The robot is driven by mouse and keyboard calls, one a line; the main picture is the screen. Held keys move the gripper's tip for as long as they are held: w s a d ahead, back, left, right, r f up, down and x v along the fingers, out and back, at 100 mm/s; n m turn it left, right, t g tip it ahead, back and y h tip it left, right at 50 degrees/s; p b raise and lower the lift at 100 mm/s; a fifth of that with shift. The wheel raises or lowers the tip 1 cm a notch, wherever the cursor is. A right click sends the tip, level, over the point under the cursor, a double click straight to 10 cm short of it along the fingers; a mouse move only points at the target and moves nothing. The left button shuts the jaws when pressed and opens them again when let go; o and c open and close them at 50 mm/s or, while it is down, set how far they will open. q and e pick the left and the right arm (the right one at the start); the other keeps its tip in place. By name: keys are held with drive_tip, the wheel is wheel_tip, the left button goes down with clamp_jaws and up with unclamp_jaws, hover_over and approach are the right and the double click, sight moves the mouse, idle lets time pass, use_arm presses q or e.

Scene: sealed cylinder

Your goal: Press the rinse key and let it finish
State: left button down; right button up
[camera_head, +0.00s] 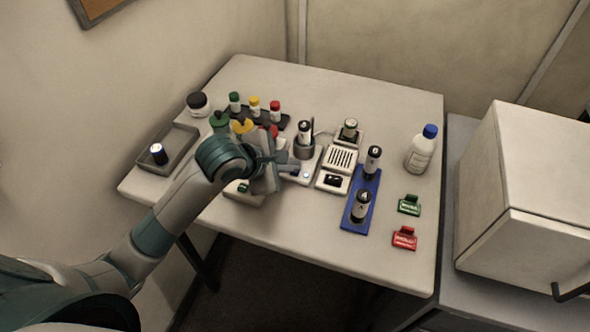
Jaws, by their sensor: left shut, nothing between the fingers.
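My left gripper (292,168) reaches in from the left, shut and empty. Its fingertips are at the near left part of a small white device (313,161) that holds a dark cylinder with a white label (305,131) in a grey cup. A small light-blue spot (306,175), perhaps the rinse key or its lamp, shows just right of the fingertips. I cannot tell whether the fingertips touch the device. My gripper and wrist hide part of it. My right gripper is not in view.
A white unit with a slotted top (342,158) and dark display stands right of the device. A blue rack (373,190) holds two labelled cylinders. A grey tray (180,138) is at left. The front table edge is clear.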

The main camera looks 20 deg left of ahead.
sight(291, 175)
use_arm(q)
drive_tip(key=shift+r, duration=0.15)
drive_tip(key=shift+r+p, duration=0.45)
drive_tip(key=shift+r, duration=0.15)
drive_tip(key=shift+r, duration=0.1)
wheel_tip(291, 175, up, 5)
drive_tip(key=p, duration=0.3)
idle(0.3)
idle(0.9)
